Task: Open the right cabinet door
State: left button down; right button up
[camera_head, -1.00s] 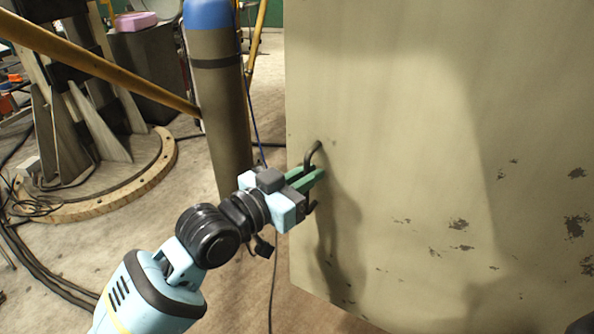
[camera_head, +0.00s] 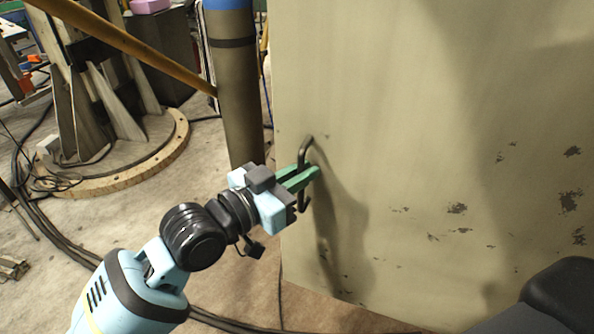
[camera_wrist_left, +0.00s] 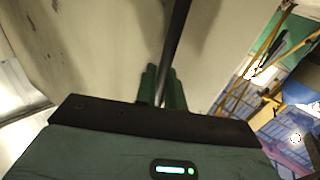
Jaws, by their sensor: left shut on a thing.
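The right cabinet door (camera_head: 400,110) is a large beige panel with worn dark patches, filling the right half of the head view. A dark curved handle (camera_head: 305,150) stands out near its left edge. My left gripper (camera_head: 310,175) has its green fingers around the handle and is shut on it. In the left wrist view the handle (camera_wrist_left: 176,50) runs as a dark bar between the green fingers (camera_wrist_left: 162,85). The fingers hide part of the handle. A dark shape at the lower right of the head view may be part of my own body; my right gripper does not show.
A tall gas cylinder (camera_head: 238,100) with a blue top stands just left of the door edge. A yellow rail (camera_head: 130,45) slopes across the upper left. A round wooden base (camera_head: 120,180) and cables lie on the floor at left.

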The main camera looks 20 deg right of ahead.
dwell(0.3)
pick_arm(q)
jog(key=c, duration=1.6)
grip_release()
jog(key=v, duration=0.8)
jog(key=shift+d+b, duration=0.1)
jog(key=shift+b, duration=0.25)
